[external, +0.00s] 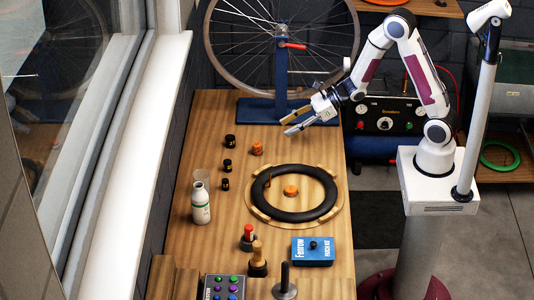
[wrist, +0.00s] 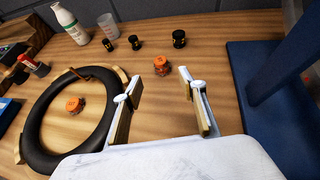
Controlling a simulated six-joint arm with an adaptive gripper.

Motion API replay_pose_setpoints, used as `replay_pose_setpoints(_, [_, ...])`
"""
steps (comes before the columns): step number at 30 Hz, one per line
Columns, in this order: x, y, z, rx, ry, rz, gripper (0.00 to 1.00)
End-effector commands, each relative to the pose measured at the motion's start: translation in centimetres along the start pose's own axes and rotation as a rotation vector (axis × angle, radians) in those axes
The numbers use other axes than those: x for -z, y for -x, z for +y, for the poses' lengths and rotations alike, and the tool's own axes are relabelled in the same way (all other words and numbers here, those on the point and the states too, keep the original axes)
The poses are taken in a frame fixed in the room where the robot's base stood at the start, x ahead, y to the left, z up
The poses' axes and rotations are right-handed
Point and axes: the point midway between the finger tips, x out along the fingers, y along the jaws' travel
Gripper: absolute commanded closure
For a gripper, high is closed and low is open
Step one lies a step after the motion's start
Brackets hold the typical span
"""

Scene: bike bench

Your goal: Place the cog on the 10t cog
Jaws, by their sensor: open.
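My gripper (external: 290,122) is open and empty above the bench, near its far right side. In the wrist view its two fingers (wrist: 159,80) are spread apart. A small orange cog-like piece (external: 257,148) stands on the bench, left of and below the gripper in the external view; it also shows just beyond the fingertips in the wrist view (wrist: 162,66). A second orange piece (external: 291,190) sits inside the black tyre ring, also in the wrist view (wrist: 75,104). I cannot read any marking that tells which is the 10t cog.
Several small black cylinders (external: 227,165) stand left of the orange pieces. The black tyre (external: 259,208) lies on a wooden ring. A white bottle (external: 201,206), a blue box (external: 313,252) and a blue wheel stand (external: 281,85) surround the work area. Bare wood lies between them.

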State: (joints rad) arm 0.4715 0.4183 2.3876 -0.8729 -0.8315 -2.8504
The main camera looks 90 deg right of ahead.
Motion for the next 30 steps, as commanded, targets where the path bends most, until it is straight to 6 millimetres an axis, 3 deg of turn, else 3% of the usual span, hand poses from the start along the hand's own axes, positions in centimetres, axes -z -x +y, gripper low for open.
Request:
replay_pose_setpoints(17, [-0.4, 0.3, -0.1, 0.019, -0.046, 0.01, 0.59])
replay_pose_setpoints(30, [-3.2, 3.6, -0.9, 0.189, -0.481, 0.056, 0.59])
